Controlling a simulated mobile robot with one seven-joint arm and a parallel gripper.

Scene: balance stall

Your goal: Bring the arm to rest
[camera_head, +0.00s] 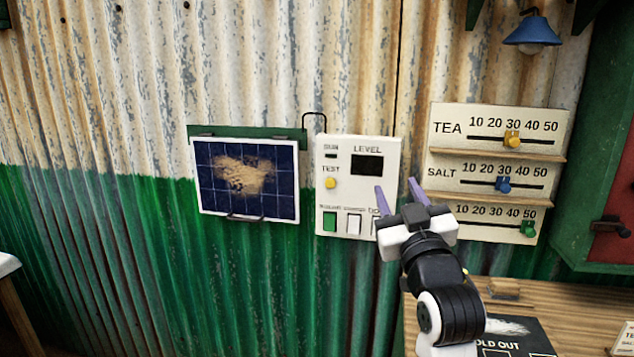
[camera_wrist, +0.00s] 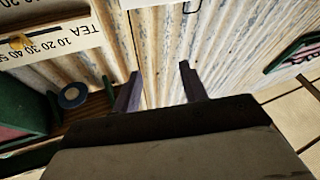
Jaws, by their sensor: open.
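My gripper (camera_head: 400,194) is raised in front of the corrugated wall in the head view, with its two purple fingers apart and nothing between them. It overlaps the lower right corner of the white level panel (camera_head: 345,150) and hides part of the last button there. I cannot tell how far it is from the panel. In the wrist view the open fingers (camera_wrist: 160,85) point at the bare corrugated wall. My arm comes up from the lower right over the wooden counter (camera_head: 590,307).
The slider board (camera_head: 485,147) is right of my gripper, its lower left part close to the arm. A solar panel (camera_head: 246,180) hangs left of the level panel. A dark sold-out board (camera_head: 515,338) lies on the counter. A blue lamp (camera_head: 533,30) hangs at upper right.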

